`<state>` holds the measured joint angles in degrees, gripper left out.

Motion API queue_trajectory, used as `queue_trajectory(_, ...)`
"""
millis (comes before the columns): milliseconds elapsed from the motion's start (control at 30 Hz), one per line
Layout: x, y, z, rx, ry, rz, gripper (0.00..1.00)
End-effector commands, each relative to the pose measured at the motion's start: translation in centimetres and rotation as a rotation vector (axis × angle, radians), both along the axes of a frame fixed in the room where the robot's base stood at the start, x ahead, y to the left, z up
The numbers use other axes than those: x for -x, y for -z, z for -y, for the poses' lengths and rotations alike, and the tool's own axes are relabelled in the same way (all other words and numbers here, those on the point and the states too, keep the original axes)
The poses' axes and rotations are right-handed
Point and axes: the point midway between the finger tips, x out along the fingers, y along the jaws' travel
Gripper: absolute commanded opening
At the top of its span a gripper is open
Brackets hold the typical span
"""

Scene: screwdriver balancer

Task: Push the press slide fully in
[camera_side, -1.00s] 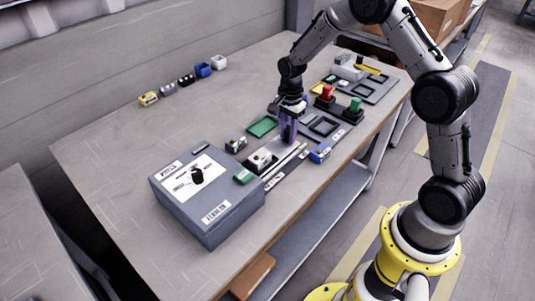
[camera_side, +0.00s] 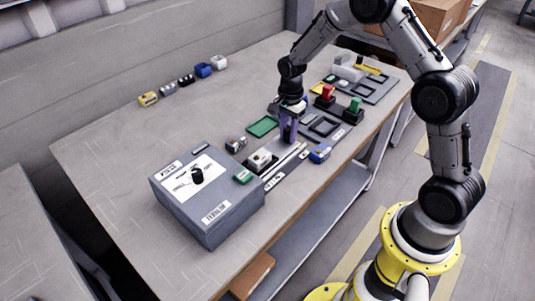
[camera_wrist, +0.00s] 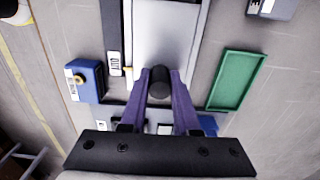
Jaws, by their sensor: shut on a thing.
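The press slide shows in the wrist view as a pale grey plate (camera_wrist: 165,30) running away from my gripper, with a round black knob (camera_wrist: 159,84) at its near end. My gripper (camera_wrist: 160,76) has two purple fingers closed on this knob, one on each side. In the side view my gripper (camera_side: 288,132) points down at the far end of the slide's track (camera_side: 286,164). A white block (camera_side: 260,158) sits at the track's other end. The fingers and arm partly hide the slide in the side view, so its exact travel cannot be told.
A blue block (camera_wrist: 88,80) and a black label strip (camera_wrist: 113,45) lie left of the slide in the wrist view; a green tray (camera_wrist: 237,80) lies right. The side view shows a large grey box (camera_side: 208,215) in front and red (camera_side: 328,92) and green (camera_side: 355,104) pieces behind.

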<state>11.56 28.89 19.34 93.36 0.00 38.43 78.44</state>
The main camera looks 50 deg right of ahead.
Motion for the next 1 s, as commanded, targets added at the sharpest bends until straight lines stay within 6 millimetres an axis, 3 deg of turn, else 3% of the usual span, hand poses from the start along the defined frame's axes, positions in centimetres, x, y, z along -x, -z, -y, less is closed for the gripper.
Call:
queue_trajectory(433,0.0,-0.1,-0.2,0.0,-0.001,0.0,0.0)
queue_trajectory(1000,-0.1,-0.2,-3.3,0.0,-0.002,0.003,0.0)
